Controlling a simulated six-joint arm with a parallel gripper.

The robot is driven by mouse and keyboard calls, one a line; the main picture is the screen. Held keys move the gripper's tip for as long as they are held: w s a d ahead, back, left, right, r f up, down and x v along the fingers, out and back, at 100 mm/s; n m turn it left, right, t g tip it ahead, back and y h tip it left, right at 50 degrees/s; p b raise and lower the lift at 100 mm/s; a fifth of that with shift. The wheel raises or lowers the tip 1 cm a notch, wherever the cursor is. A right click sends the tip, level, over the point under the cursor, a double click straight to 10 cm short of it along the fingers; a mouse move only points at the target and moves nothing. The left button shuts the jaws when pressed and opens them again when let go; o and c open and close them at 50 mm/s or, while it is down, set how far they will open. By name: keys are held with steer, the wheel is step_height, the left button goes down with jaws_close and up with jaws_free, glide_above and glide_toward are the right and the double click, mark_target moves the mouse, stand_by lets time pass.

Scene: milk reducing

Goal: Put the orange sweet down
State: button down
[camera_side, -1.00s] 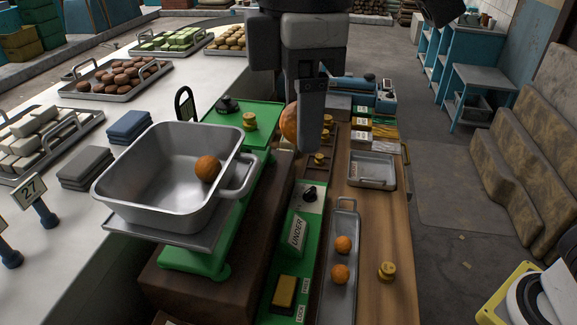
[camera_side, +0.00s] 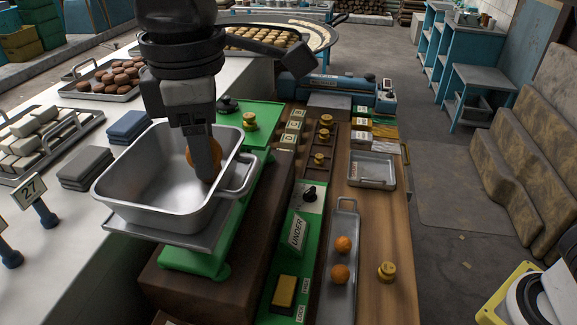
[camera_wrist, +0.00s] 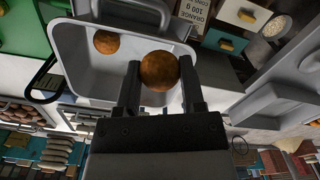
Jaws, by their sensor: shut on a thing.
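My gripper (camera_side: 203,172) is shut on an orange sweet (camera_side: 189,152), a round brown-orange ball. In the wrist view my gripper's fingers (camera_wrist: 159,65) grip the held sweet (camera_wrist: 158,72) from both sides. The fingers point down over the grey metal pan (camera_side: 125,200) that sits on the green scale (camera_side: 200,258). The held sweet looks at about rim height or a little below; its gap to the pan floor cannot be told. A second orange sweet (camera_wrist: 106,42) lies in the pan, mostly hidden by my fingers in the side view.
The pan's raised rim and side handle (camera_side: 240,183) are close to my fingers. A narrow tray (camera_side: 343,215) to the right holds two orange sweets (camera_side: 341,272). Brass weights (camera_side: 386,270) stand on the wooden counter. Grey and blue stacks (camera_side: 86,167) lie left of the pan.

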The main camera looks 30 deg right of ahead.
mark_target(190, 209)
steer(key=f, duration=0.1)
steer(key=w+a+f, duration=0.2)
steer(key=shift+w+f, duration=0.2)
steer(key=shift+f, duration=0.15)
steer(key=shift+w+a+f, duration=0.1)
steer(key=shift+f, duration=0.1)
steer(key=shift+w+a+f, duration=0.1)
steer(key=shift+f, duration=0.8)
steer(key=shift+w+a+f, duration=0.1)
steer(key=shift+f, duration=0.8)
steer(key=shift+f, duration=0.2)
steer(key=shift+c, duration=2.4)
jaws_free()
steer(key=shift+r, duration=0.1)
step_height(190, 209, up, 12)
